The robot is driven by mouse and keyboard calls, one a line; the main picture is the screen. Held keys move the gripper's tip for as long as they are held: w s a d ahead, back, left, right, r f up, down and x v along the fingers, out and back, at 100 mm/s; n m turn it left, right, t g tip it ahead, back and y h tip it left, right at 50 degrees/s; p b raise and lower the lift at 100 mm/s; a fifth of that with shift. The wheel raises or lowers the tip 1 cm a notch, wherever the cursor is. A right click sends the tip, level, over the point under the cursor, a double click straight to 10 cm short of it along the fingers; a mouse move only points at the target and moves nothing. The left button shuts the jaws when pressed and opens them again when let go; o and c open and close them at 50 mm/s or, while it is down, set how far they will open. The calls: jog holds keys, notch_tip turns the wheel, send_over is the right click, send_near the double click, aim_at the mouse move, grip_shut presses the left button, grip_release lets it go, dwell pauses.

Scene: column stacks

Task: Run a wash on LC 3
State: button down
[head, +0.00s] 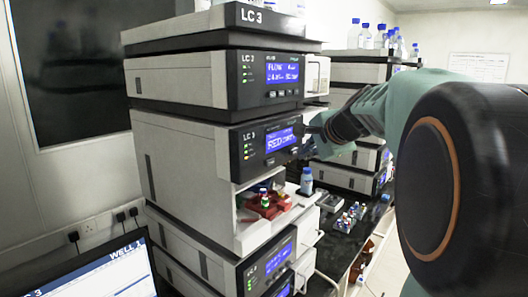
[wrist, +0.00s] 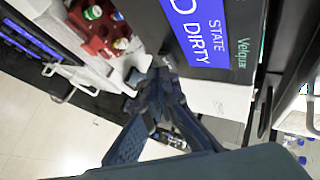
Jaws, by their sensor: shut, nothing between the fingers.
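The LC 3 stack (head: 185,80) stands left of centre in the head view, with its name plate on top. Its upper module has a lit blue display (head: 282,72) that starts with FLOW. The module below has a blue display (head: 280,138) reading RED and a partly legible word; in the wrist view the display (wrist: 205,30) reads STATE DIRTY. My gripper (wrist: 150,72) is shut and empty, its fingertips close to the panel's edge beside this display. I cannot tell whether they touch it. In the head view my gripper (head: 312,137) is at that module's right front, partly hidden.
Below is an open bay with a red rack (head: 258,208) of vials. A blue-capped bottle (head: 306,182) stands beside it. A screen (head: 105,272) showing LC 3 and WELL 1 is at lower left. Another stack with bottles (head: 365,37) stands behind. Pale floor (wrist: 40,140) is clear.

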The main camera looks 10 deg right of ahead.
jog(key=shift+w+a, duration=0.25)
jog(key=shift+w, duration=0.1)
dwell(0.9)
jog(key=shift+s, duration=0.1)
jog(key=shift+s+d+b, duration=0.3)
jog(key=shift+s+d, duration=0.2)
jog(key=shift+s, duration=0.1)
jog(key=s+d+b, duration=0.1)
jog(key=s, duration=0.1)
jog(key=s+d+b, duration=0.1)
jog(key=s+d, duration=0.1)
dwell(0.6)
jog(key=shift+w, duration=0.15)
dwell(0.3)
